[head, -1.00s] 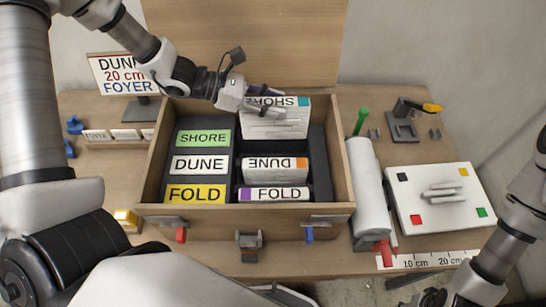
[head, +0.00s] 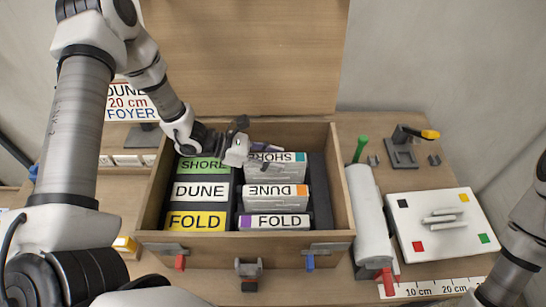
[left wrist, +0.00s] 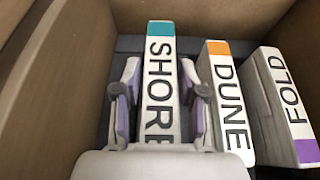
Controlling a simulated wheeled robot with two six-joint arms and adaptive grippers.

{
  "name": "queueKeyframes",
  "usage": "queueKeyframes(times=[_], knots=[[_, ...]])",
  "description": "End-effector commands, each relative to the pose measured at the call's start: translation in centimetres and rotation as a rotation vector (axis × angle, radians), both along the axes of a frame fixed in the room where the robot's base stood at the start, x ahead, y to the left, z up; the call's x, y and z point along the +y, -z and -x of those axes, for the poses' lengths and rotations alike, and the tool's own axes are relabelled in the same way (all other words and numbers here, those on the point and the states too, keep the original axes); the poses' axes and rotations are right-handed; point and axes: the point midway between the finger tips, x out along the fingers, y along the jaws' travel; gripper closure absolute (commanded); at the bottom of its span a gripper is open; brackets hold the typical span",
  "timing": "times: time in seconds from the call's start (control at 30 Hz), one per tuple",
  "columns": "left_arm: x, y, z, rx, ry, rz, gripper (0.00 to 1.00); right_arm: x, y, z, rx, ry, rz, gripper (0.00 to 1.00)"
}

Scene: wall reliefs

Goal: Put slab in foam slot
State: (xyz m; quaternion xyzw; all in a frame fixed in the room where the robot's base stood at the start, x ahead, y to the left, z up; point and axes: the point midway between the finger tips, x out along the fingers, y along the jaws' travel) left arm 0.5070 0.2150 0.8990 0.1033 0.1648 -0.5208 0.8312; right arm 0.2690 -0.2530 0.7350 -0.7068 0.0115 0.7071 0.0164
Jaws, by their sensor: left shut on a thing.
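The SHORE slab (head: 276,163), white with a teal end, stands low in the rear foam slot of the wooden crate (head: 250,245). My left gripper (head: 262,153) is shut on it, and the left wrist view shows the fingers (left wrist: 160,100) on both sides of the slab (left wrist: 159,75). The DUNE slab (head: 275,195) with an orange end and the FOLD slab (head: 275,222) with a purple end stand in front of it in the dark foam (head: 321,190). How deep SHORE sits is partly hidden by my gripper. My right gripper is not visible.
Left inside the crate are green SHORE (head: 204,168), white DUNE (head: 202,192) and yellow FOLD (head: 197,221) labels. A white roll (head: 369,220) and a white plate with handle (head: 443,222) lie right of the crate. The raised lid (head: 245,60) stands behind.

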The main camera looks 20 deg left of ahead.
Motion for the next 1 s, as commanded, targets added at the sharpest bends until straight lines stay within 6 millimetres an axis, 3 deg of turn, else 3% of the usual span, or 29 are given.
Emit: queueKeyframes(times=[0.4,0.43,0.47,0.5,0.77,0.97,1.0], knots=[[0.0,0.6,0.0,0.000,0.000,0.001,1.00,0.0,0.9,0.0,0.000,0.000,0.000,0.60],[0.0,0.7,0.0,0.000,0.000,0.000,0.48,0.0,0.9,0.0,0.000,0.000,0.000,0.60],[0.0,0.7,0.0,0.000,0.000,0.000,0.38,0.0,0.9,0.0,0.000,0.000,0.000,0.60],[0.0,0.7,0.0,0.000,0.000,0.000,0.34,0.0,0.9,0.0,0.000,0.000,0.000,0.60],[0.0,0.7,0.0,0.000,0.000,0.000,0.34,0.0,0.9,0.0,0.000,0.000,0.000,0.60],[0.0,-1.2,0.0,0.001,0.000,0.000,0.34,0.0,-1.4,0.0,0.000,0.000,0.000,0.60],[0.5,-1.1,0.1,-0.001,-0.004,0.002,0.34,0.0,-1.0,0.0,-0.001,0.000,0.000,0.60]])
